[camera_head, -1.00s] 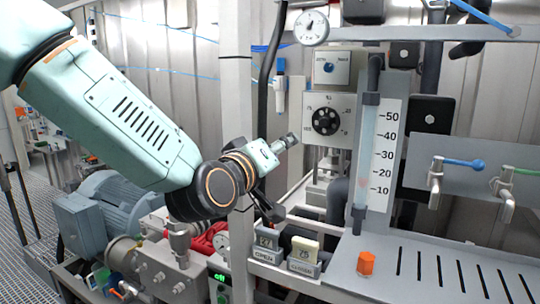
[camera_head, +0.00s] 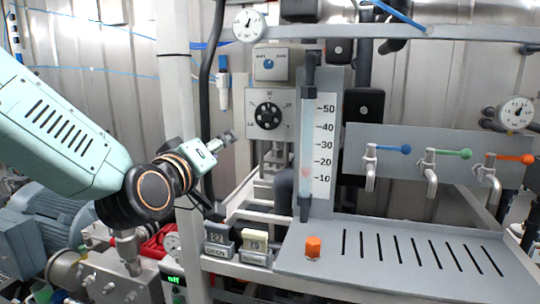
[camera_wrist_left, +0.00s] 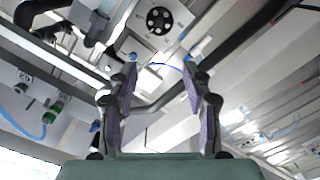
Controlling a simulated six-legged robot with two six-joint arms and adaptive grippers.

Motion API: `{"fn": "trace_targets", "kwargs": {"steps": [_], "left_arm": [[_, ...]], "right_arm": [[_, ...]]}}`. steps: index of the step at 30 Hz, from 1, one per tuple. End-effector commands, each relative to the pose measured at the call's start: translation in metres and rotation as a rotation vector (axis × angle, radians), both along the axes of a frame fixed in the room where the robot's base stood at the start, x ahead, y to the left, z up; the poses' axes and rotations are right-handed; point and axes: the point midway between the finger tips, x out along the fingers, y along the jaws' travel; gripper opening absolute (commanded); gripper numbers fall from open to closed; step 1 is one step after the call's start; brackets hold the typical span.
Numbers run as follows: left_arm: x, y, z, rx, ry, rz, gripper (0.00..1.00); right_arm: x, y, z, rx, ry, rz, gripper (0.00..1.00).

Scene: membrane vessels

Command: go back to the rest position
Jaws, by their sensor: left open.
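My left arm comes in from the left in the head view, in front of the rig. Its wrist (camera_head: 158,190) is bent beside the grey post. In the left wrist view my left gripper (camera_wrist_left: 163,85) has its two dark fingers well apart with nothing between them. My right gripper is not in view.
A dial panel (camera_head: 268,112), a scaled tube (camera_head: 307,150) and blue, green and orange taps (camera_head: 432,165) stand behind. A slotted grey tray (camera_head: 420,258) has an orange cap (camera_head: 313,247) at its left. A grey post (camera_head: 174,60) rises close to my arm.

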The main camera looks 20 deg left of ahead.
Motion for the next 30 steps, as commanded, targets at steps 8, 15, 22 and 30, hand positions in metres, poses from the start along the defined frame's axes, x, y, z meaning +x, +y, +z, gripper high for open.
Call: {"fn": "trace_targets", "kwargs": {"steps": [8, 15, 22, 30], "left_arm": [[-0.003, -0.013, -0.039, 0.12, 0.124, -0.049, 0.49], [-0.018, -0.029, -0.187, 0.248, 0.389, -0.123, 0.49], [-0.056, -0.041, -0.334, 0.342, 0.648, -0.208, 0.49], [-0.129, -0.051, -0.495, 0.422, 0.943, -0.321, 0.49]], "right_arm": [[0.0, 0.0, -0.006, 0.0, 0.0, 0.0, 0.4], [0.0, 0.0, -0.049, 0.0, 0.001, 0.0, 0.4], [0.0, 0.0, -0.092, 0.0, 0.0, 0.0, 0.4], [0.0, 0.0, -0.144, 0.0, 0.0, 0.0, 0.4]]}}
